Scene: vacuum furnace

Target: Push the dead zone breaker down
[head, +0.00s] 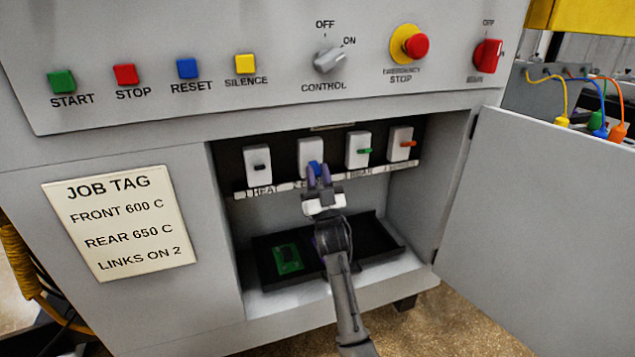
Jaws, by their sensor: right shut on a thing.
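Several white breakers stand in a row inside the open cabinet bay. The first breaker (257,155) has a dark lever and a label reading "1 HEAT". The second breaker (311,147) has a blue lever (315,166); its label is mostly hidden by my gripper. The third breaker (357,140) has a green lever, and its label seems to read "REAR". The fourth breaker (399,134) has an orange lever; its label is partly unreadable. My right gripper (318,174) reaches up from below and is shut on the blue lever. My left gripper is out of view.
A black tray (385,243) with a green card (288,259) lies on the bay floor. The open door (545,225) stands at right. The control panel (200,110) overhangs above. A job tag (120,223) reads front 600 C, rear 650 C, links on 2.

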